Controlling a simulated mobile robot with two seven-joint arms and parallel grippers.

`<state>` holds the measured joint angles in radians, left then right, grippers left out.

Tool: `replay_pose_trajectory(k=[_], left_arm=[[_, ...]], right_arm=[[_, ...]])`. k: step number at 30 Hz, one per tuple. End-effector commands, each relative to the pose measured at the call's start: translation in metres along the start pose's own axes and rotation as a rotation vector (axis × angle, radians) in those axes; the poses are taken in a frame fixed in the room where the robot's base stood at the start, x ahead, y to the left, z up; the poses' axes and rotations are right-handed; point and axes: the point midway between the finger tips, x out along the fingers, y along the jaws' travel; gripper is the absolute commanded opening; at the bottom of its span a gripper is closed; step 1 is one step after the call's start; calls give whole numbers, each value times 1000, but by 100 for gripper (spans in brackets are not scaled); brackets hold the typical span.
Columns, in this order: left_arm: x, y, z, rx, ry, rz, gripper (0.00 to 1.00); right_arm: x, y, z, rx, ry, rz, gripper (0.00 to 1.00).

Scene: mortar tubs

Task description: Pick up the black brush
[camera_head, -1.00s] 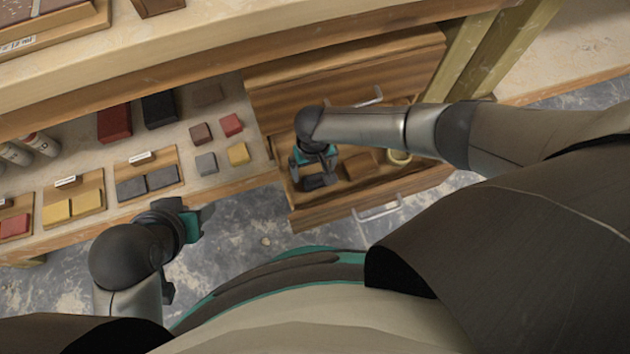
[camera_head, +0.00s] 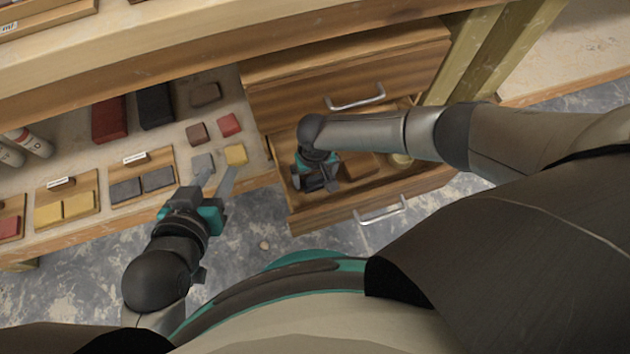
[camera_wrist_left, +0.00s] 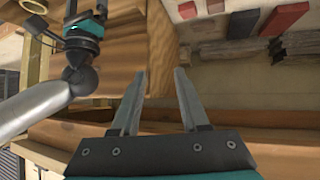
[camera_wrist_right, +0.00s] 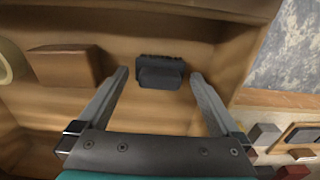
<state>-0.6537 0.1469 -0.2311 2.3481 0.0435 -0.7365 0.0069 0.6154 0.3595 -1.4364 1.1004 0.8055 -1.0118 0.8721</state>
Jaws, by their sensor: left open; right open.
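The black brush (camera_wrist_right: 161,72) lies on the floor of the open wooden drawer (camera_wrist_right: 205,52). In the right wrist view it sits ahead of and between the fingers of my right gripper (camera_wrist_right: 161,82), which is open and empty. In the head view my right gripper (camera_head: 315,182) reaches down into the drawer and mostly hides the brush. My left gripper (camera_head: 222,178) is open and empty, over the front edge of the shelf of blocks. Its two fingers also show in the left wrist view (camera_wrist_left: 160,85).
A brown block (camera_wrist_right: 68,66) and a tape-like ring (camera_wrist_right: 10,62) lie in the same drawer. The drawer's walls stand close around my right gripper. Colored blocks, such as a yellow one (camera_head: 236,155), lie on the shelf. A closed drawer (camera_head: 345,75) is above.

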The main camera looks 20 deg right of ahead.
Motion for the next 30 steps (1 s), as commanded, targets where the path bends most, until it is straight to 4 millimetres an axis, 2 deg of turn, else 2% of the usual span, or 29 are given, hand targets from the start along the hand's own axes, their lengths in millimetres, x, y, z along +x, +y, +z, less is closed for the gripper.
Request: replay_pose_trajectory(k=[9, 18, 30], left_arm=[[6, 17, -8, -20, 169, 47, 45], [4, 30, -16, -44, 312, 81, 45], [2, 32, -20, -50, 346, 88, 45]], right_arm=[[14, 0, 0, 1, 2, 0, 100], [24, 1, 0, 2, 1, 0, 100], [25, 1, 0, 1, 1, 0, 99]])
